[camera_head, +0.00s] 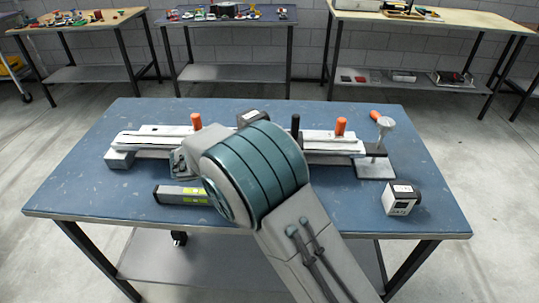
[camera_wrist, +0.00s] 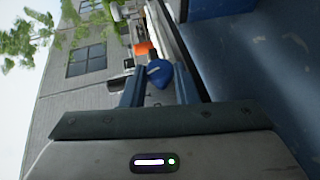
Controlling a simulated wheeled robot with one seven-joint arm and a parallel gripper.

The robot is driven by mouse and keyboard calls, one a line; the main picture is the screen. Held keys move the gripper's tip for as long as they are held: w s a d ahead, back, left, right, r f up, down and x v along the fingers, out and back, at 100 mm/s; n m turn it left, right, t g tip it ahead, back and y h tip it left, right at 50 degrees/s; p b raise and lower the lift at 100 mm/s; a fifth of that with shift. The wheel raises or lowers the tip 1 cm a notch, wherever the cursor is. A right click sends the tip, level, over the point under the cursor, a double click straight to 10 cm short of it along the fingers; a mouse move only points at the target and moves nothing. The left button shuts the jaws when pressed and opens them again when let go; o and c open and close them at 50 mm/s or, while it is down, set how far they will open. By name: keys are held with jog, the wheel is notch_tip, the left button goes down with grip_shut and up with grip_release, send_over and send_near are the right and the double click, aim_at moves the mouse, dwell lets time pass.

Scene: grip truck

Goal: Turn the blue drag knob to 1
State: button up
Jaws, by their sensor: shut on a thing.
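The blue drag knob (camera_wrist: 158,72) shows in the wrist view, between the two fingers of my gripper (camera_wrist: 157,80). My gripper is shut on it. In the head view my arm hides the knob and the gripper. A long pale rail assembly (camera_head: 322,146) lies across the blue table. It carries an orange handle at the left (camera_head: 196,121), a black handle (camera_head: 295,126) and an orange handle at the right (camera_head: 341,126). An orange part (camera_wrist: 144,48) shows just beyond the knob in the wrist view. The knob's scale marks cannot be read.
The blue table (camera_head: 95,185) has free room at the front left. A small white and black box (camera_head: 401,199) stands near its right front. A dark bar with a yellow-green label (camera_head: 180,195) lies in front of the rail. A metal post (camera_head: 384,128) stands at the rail's right end.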

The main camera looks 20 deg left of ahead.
dwell(0.4)
jog(key=o, duration=1)
jog(key=shift+f, duration=0.15)
